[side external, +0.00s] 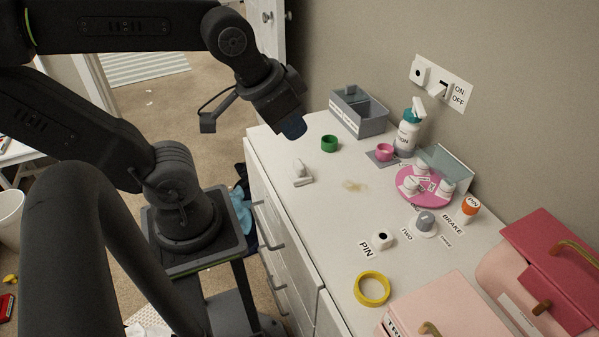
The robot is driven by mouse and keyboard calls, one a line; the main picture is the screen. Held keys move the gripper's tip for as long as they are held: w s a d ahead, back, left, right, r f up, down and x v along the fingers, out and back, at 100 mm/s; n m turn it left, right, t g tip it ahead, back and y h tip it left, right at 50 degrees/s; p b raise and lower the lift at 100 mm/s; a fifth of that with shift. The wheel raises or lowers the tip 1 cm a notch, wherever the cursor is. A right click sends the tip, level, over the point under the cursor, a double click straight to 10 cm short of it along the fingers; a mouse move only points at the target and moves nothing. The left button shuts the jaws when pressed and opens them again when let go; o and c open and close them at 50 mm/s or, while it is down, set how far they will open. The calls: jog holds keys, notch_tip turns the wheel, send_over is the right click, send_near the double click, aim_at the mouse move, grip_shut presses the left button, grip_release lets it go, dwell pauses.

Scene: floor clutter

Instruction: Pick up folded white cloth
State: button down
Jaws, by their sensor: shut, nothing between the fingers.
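My gripper (292,128) is above the left back part of the white dresser top (330,240), pointing down. Its dark fingers are shut and empty. A small white item (301,174) lies on the dresser top below my gripper, near the left edge. It has a flat base and a raised lump, and may be the folded white cloth, but it is too small to tell. My gripper is apart from it. A pale tan stain (355,186) lies to its right.
A green ring (329,144), grey caddy (358,111), spray bottle (406,135) and pink round tray (424,187) stand toward the wall. A yellow ring (372,288) and pink boxes (545,275) are in front. A light blue cloth (241,211) hangs beside the drawers. The middle top is mostly clear.

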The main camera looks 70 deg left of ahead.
jog(key=c, duration=0.8)
grip_release()
jog(key=shift+c, duration=0.2)
jog(key=m+g+y, duration=0.5)
jog(key=m, duration=1.3)
send_near(299, 162)
jog(key=shift+m, duration=0.3)
jog(key=a+f, duration=0.2)
jog(key=f, duration=0.1)
jog(key=shift+w+a+f, duration=0.3)
jog(key=shift+w+a, duration=0.1)
jog(key=shift+h, duration=0.3)
jog(key=x, duration=0.3)
jog(key=d+x, duration=0.1)
jog(key=x, duration=0.1)
jog(key=shift+s+a+f, duration=0.1)
jog(key=shift+s+f, duration=0.1)
jog(key=shift+s, duration=0.1)
jog(key=shift+a+f, duration=0.15)
jog(key=shift+f, duration=0.25)
